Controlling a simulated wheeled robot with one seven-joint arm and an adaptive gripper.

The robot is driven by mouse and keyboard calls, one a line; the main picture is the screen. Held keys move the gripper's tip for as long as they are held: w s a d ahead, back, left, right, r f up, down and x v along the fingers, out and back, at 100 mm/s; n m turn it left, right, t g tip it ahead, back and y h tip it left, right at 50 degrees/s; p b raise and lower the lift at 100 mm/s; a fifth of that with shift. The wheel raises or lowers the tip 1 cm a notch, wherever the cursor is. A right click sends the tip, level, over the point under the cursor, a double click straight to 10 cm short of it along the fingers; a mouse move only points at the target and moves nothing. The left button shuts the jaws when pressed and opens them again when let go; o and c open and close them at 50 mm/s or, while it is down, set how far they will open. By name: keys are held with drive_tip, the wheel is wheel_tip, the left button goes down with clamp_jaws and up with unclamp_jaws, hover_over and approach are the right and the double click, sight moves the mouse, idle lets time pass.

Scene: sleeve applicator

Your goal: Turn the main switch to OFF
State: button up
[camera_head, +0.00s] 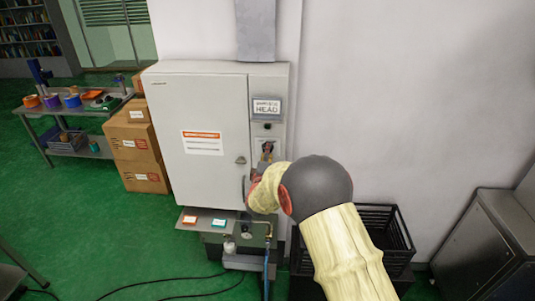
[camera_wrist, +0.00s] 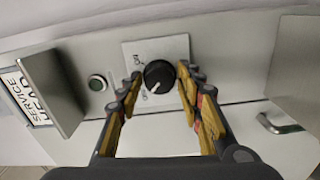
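The main switch is a round black knob (camera_wrist: 159,75) on a pale square plate (camera_wrist: 176,46) in the wrist view. Its white mark points to the lower left of that picture; the small lettering on the plate is too blurred to read surely. My gripper (camera_wrist: 162,77) is open, with one yellow-padded finger on each side of the knob. A small gap shows at the left finger; I cannot tell whether the right finger touches. In the head view my gripper (camera_head: 263,167) is at the cabinet's right-hand panel, and my arm mostly hides it. The knob is not clear there.
The grey cabinet (camera_head: 205,95) has a door handle (camera_wrist: 278,123). A green button (camera_wrist: 97,83) and a jutting metal plate (camera_wrist: 50,92) lie left of the knob in the wrist view. A black crate (camera_head: 385,225) stands below right; cardboard boxes (camera_head: 135,150) stand left.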

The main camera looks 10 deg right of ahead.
drive_tip(key=shift+o, duration=1.2)
drive_tip(key=shift+s, duration=0.1)
drive_tip(key=v, duration=1.2)
